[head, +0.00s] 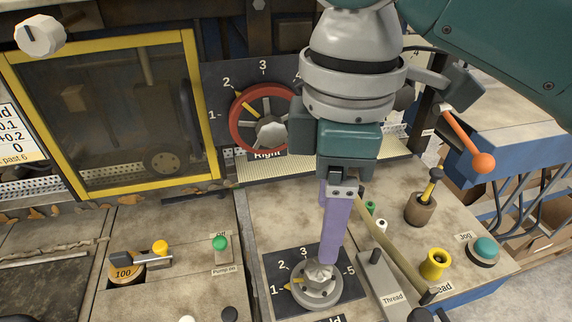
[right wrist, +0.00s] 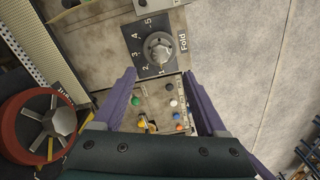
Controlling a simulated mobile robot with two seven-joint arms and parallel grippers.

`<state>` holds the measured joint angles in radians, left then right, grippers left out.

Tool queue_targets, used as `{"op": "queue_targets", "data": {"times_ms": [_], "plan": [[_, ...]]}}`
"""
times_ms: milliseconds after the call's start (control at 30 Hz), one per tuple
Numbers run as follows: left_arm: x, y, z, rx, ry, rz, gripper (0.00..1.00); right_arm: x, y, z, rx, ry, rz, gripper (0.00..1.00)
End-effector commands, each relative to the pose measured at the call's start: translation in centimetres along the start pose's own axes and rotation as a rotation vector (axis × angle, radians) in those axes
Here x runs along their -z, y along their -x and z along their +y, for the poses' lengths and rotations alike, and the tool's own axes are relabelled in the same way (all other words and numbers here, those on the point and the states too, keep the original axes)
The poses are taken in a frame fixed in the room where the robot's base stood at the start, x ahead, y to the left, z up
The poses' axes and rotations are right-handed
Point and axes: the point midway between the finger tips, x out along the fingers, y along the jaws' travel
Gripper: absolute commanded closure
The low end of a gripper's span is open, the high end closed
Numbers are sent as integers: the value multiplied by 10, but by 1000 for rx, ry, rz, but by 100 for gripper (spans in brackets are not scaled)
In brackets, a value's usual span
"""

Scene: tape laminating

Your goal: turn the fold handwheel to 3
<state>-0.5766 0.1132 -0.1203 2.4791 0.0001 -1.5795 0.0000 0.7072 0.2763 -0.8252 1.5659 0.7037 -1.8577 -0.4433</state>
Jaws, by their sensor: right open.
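The fold handwheel (head: 309,291) is a small grey knob-like wheel on a dark dial plate numbered 1 to 5. It also shows in the right wrist view (right wrist: 160,52), beside the word Fold. Its yellow pointer is close to the 1. My right gripper (head: 331,260) points down over the handwheel, its purple fingers hiding part of the dial near the 4. In the right wrist view my right gripper (right wrist: 159,77) is open and empty, with the handwheel just beyond and between its fingertips. Contact cannot be made out. My left gripper is out of view.
A red handwheel (head: 236,125) labelled Right stands on the panel behind. An orange-tipped lever (head: 467,146), a yellow cup-shaped part (head: 434,264) and a teal Jog button (head: 486,249) are to the right. A Thread lever unit (head: 382,280) stands close right of the dial.

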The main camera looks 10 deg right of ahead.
Motion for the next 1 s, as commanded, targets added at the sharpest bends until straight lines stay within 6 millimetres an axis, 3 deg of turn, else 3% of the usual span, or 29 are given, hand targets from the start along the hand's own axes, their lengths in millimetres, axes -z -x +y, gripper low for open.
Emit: {"op": "queue_targets", "data": {"times_ms": [167, 400, 600, 1000], "plan": [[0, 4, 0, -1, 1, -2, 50, -1, -15, 1, 3, 2, -8, 26], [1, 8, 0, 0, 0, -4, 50, -1, -62, 1, 3, 1, -8, 26], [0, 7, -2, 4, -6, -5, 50, -1, -90, 1, 1, 2, -6, 26], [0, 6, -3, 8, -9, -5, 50, -1, -98, 1, -2, 4, -4, 27]]}}
